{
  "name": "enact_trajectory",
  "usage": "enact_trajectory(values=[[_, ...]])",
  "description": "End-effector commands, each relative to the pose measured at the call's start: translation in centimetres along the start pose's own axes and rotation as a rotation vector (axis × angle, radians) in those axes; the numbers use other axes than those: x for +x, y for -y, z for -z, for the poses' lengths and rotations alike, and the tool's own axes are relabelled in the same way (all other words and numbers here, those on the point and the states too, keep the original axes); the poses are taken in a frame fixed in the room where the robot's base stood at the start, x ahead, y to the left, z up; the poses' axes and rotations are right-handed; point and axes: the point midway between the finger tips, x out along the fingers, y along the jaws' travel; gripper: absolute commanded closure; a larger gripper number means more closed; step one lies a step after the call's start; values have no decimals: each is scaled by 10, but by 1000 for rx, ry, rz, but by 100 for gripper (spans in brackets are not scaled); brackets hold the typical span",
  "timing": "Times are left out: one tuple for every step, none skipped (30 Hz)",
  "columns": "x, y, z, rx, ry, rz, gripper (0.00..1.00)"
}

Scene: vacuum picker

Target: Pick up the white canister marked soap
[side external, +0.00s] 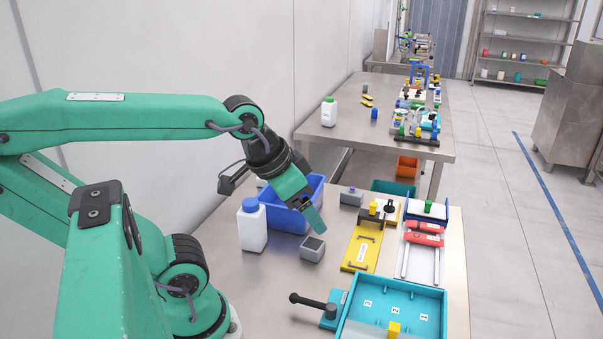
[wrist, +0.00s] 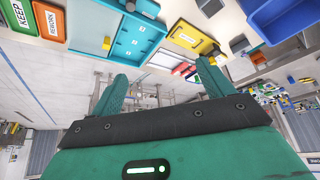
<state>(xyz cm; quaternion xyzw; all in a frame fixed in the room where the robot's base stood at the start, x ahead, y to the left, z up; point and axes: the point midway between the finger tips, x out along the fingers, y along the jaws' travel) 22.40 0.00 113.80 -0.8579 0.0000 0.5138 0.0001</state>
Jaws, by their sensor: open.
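A white canister with a blue cap (side external: 253,228) stands upright on the near metal table, left of and in front of the blue bin. No marking on it can be read from here. My gripper (side external: 316,222) is to the right of the canister and apart from it, tilted downward above the table near a small grey block (side external: 312,248). In the wrist view its two fingers (wrist: 162,71) are spread with nothing between them. I cannot clearly identify the canister in the wrist view.
The blue bin (side external: 283,218) stands close behind the canister. A yellow fixture (side external: 357,252), red-handled rail fixture (side external: 424,233) and teal numbered tray (side external: 438,318) fill the right side. A green-capped white canister (side external: 329,113) stands on the far table. Bare tabletop lies in front of the blue-capped canister.

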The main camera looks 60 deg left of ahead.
Motion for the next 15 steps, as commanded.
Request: enact_trajectory(values=[[0, 0, 0, 1, 1, 1, 20], [0, 1, 0, 2, 2, 2, 20], [0, 2, 1, 5, 4, 4, 20], [1, 3, 1, 7, 6, 6, 20], [1, 4, 1, 11, 9, 9, 20], [2, 7, 2, 20, 15, 13, 20], [3, 9, 3, 27, 21, 18, 20], [4, 12, 3, 36, 28, 23, 20], [5, 16, 4, 51, 39, 29, 20], [7, 20, 5, 62, 49, 35, 20], [8, 24, 6, 76, 59, 41, 20], [10, 30, 7, 96, 75, 49, 20], [11, 35, 7, 113, 88, 54, 20], [13, 41, 8, 130, 102, 59, 20], [15, 48, 8, 154, 122, 65, 20]])
